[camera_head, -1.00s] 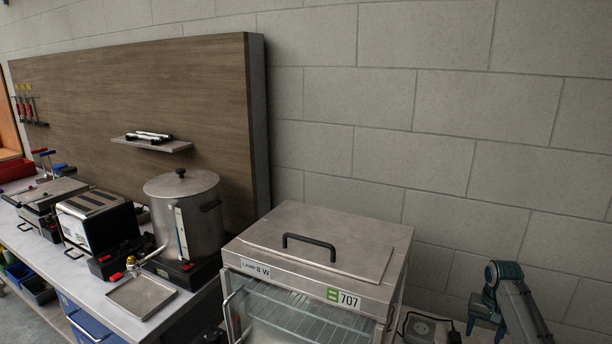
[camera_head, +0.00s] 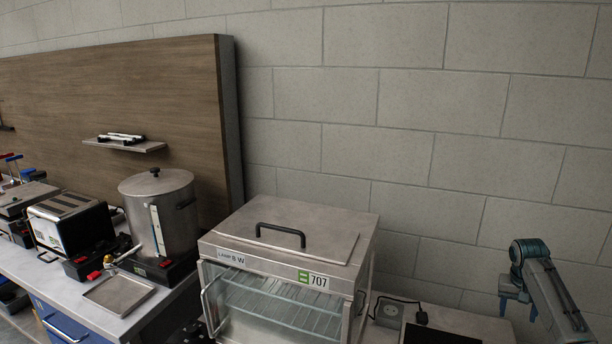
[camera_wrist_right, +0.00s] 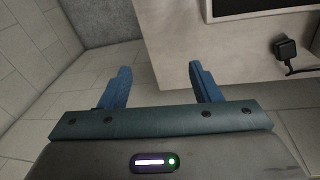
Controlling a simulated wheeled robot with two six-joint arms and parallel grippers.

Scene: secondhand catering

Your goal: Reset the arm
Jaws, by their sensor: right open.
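My right arm comes in at the lower right of the head view, and its blue-grey gripper (camera_head: 516,290) hangs in front of the block wall, beside the right end of the bench. In the right wrist view my right gripper (camera_wrist_right: 160,84) is open, its two blue fingers wide apart with nothing between them. Behind the fingers are the bare floor and a pale bench side. My left gripper is not in view.
A steel display warmer (camera_head: 300,222) with a glass front stands in the middle. To its left are a steel urn (camera_head: 176,226), a toaster (camera_head: 70,225) and a small tray (camera_head: 118,294). A socket box (camera_head: 389,311) sits right of the warmer.

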